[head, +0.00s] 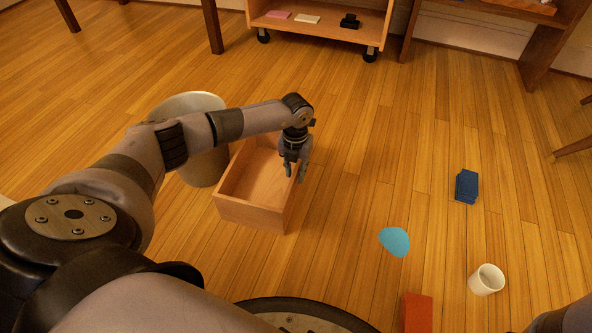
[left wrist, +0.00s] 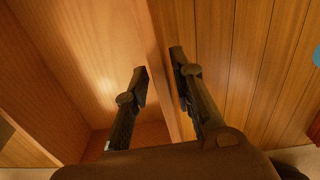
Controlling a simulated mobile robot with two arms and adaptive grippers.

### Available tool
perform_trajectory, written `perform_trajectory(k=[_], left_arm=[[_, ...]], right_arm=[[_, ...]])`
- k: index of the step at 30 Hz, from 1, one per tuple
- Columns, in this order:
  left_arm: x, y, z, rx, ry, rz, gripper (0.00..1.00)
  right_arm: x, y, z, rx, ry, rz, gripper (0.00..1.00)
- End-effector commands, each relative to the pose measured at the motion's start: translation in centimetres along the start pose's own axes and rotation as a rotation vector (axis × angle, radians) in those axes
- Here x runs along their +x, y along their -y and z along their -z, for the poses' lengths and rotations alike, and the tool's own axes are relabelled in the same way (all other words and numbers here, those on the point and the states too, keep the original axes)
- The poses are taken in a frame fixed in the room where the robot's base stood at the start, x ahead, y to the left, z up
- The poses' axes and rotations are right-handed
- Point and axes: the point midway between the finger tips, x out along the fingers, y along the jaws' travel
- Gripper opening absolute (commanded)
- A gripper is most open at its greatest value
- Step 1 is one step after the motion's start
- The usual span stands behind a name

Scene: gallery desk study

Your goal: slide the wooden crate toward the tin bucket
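The wooden crate (head: 252,214) is an open box on the wooden floor, and it looks empty. The tin bucket (head: 204,172), a pale cylinder, stands close beside the crate's left side; my left arm covers part of it and hides whether they touch. My left gripper (head: 295,175) points down at the crate's right wall. In the left wrist view its fingers (left wrist: 160,72) are apart and straddle that wall (left wrist: 161,60), one inside the crate and one outside. A small gap seems to show on the inner side. My right gripper is out of view.
A blue flat piece (head: 395,241), a white cup (head: 486,279), a dark blue block (head: 466,187) and a red block (head: 417,312) lie on the floor to the right. A wheeled shelf (head: 318,28) stands at the back. Floor behind the crate is clear.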

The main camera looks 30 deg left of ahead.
Motion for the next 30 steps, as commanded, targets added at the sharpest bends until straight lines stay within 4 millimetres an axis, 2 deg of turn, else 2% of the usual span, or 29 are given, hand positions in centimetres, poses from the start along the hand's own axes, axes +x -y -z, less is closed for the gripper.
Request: perform_trajectory(k=[3,14,17,27,30], left_arm=[[0.0,0.1,0.0,0.001,0.0,0.001,0.33],[-0.3,0.1,0.0,0.001,0.0,0.003,0.33],[-1.3,0.1,-0.1,0.0,0.002,0.003,0.33],[-6.4,0.1,-0.1,0.001,0.002,0.003,0.33],[-7.3,0.1,0.0,0.001,0.001,0.002,0.33]], right_arm=[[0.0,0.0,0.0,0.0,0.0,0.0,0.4],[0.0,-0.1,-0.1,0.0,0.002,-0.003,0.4],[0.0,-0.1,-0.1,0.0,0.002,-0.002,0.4],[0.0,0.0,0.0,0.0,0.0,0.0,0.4],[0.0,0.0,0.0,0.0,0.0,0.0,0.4]])
